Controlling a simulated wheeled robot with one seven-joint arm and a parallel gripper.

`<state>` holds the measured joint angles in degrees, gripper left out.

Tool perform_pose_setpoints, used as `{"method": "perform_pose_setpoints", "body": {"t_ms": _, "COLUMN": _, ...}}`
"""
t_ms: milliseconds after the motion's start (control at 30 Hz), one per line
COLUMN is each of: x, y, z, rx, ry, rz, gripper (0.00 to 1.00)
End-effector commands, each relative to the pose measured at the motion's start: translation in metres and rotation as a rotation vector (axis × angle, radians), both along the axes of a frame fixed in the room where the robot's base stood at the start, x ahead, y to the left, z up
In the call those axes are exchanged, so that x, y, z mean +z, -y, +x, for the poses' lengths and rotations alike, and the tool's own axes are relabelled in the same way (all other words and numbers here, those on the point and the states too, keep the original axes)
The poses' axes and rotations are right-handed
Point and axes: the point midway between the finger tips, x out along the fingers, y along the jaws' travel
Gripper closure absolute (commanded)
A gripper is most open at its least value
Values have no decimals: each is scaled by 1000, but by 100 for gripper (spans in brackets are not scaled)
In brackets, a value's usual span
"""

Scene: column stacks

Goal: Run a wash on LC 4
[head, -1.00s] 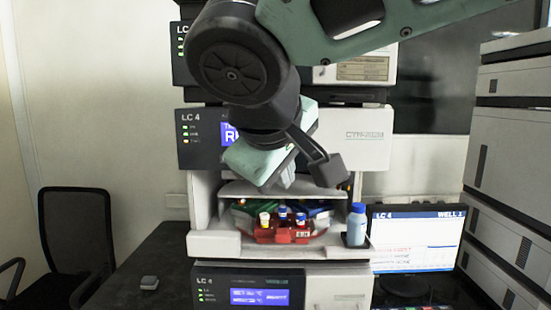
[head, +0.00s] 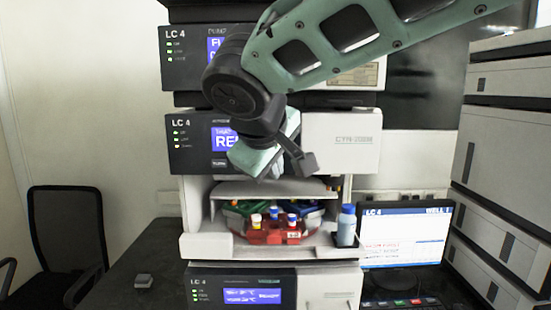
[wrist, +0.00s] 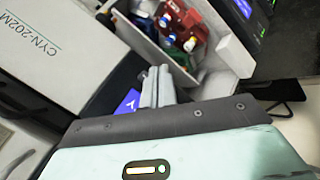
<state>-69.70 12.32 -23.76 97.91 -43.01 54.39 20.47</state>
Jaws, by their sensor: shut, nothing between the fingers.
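The LC 4 stack stands in the middle of the head view. Its autosampler (head: 205,247) is open in front, with a red vial rack (head: 262,236) holding several vials with yellow, blue and white caps. Green and blue racks lie behind it. A blue-capped bottle (head: 347,226) stands upright in a holder at the autosampler's right front corner. The LC 4 monitor (head: 408,236) is lit at the right. My gripper (wrist: 158,82) is shut and empty, in front of the stack above the autosampler opening. The red rack also shows in the wrist view (wrist: 195,18).
LC 4 modules with lit displays (head: 225,138) sit above and below the autosampler. A keyboard (head: 405,303) with coloured keys lies below the monitor. Another instrument stack (head: 490,150) stands at the right. A black chair (head: 65,235) and dark bench (head: 140,255) are at the left.

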Motion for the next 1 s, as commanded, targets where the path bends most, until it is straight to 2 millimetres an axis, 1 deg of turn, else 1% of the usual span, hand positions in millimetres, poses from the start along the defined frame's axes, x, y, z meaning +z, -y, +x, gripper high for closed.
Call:
{"method": "perform_pose_setpoints", "body": {"t_ms": 100, "x": 0, "y": 0, "z": 8, "rx": 0, "ry": 1, "rz": 1, "gripper": 100}}
{"method": "perform_pose_setpoints", "body": {"t_ms": 200, "x": 0, "y": 0, "z": 11, "rx": 0, "ry": -1, "rz": 1, "gripper": 100}}
{"method": "perform_pose_setpoints", "body": {"t_ms": 1000, "x": 0, "y": 0, "z": 11, "rx": 1, "ry": 0, "rz": 1, "gripper": 100}}
